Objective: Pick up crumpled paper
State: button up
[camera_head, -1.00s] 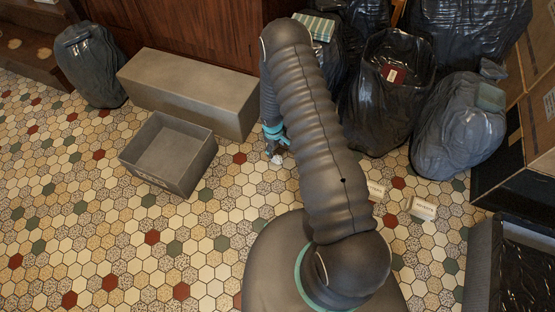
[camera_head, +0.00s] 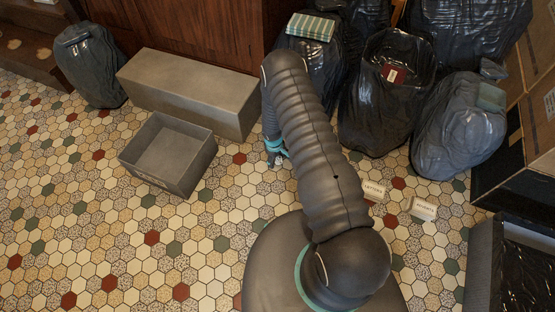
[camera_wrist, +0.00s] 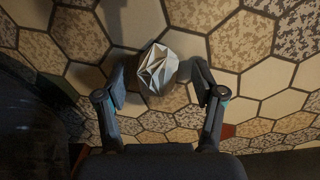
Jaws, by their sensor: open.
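The crumpled paper (camera_wrist: 158,70) is a pale, faceted ball on the hexagon-tiled floor. In the wrist view it lies between the fingertips of my gripper (camera_wrist: 160,88), which is open. In the head view my gripper (camera_head: 275,158) is low over the floor to the right of the open grey box, partly hidden by my arm. The paper is not clearly visible in the head view.
An open grey box (camera_head: 205,158) and a long closed grey box (camera_head: 190,82) stand left of my gripper. Black bags (camera_head: 385,110) fill the back right.

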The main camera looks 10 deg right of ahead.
jog(key=c, duration=0.9)
jog(key=shift+r, duration=0.1)
jog(key=shift+c, duration=0.2)
